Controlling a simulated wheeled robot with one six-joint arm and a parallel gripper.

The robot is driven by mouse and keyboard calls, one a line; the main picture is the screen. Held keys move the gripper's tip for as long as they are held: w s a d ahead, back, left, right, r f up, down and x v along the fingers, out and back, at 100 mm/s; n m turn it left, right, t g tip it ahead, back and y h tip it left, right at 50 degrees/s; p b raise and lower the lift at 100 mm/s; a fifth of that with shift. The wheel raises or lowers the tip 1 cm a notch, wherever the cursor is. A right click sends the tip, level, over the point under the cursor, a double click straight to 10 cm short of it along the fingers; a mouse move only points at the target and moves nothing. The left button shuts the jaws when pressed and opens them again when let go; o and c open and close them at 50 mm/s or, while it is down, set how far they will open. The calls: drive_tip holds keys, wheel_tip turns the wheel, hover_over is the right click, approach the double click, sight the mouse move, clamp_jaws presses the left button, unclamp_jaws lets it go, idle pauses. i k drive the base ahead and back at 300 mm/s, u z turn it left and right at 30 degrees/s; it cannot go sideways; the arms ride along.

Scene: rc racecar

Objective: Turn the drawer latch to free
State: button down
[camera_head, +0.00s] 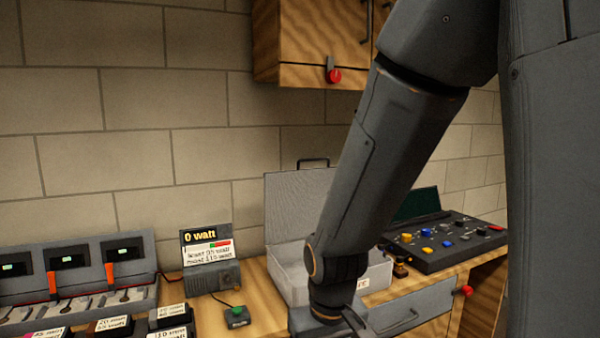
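A grey drawer front (432,302) with a bar handle (398,323) sits under the bench top at the lower right. A red latch knob (467,291) is at the drawer's right end, on the wooden bench front. My gripper (357,322) points down at the bottom edge, in front of the left part of the drawer and left of the knob. The gripper is apart from the knob in the picture. Its fingertips are small and partly cut off, so whether it is open or shut is unclear. My arm hides part of the bench.
A wooden wall cabinet (305,40) has another red knob (334,76) below it. An open grey case (283,225), a control panel (445,242), a "0 watt" display (207,248), a green button box (236,316) and a row of meters (70,285) stand on the bench.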

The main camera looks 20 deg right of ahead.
sight(466, 290)
drive_tip(key=z, duration=1.6)
drive_tip(key=k, duration=0.65)
drive_tip(key=z, duration=0.9)
drive_tip(key=i, duration=1.8)
drive_tip(key=u, duration=0.95)
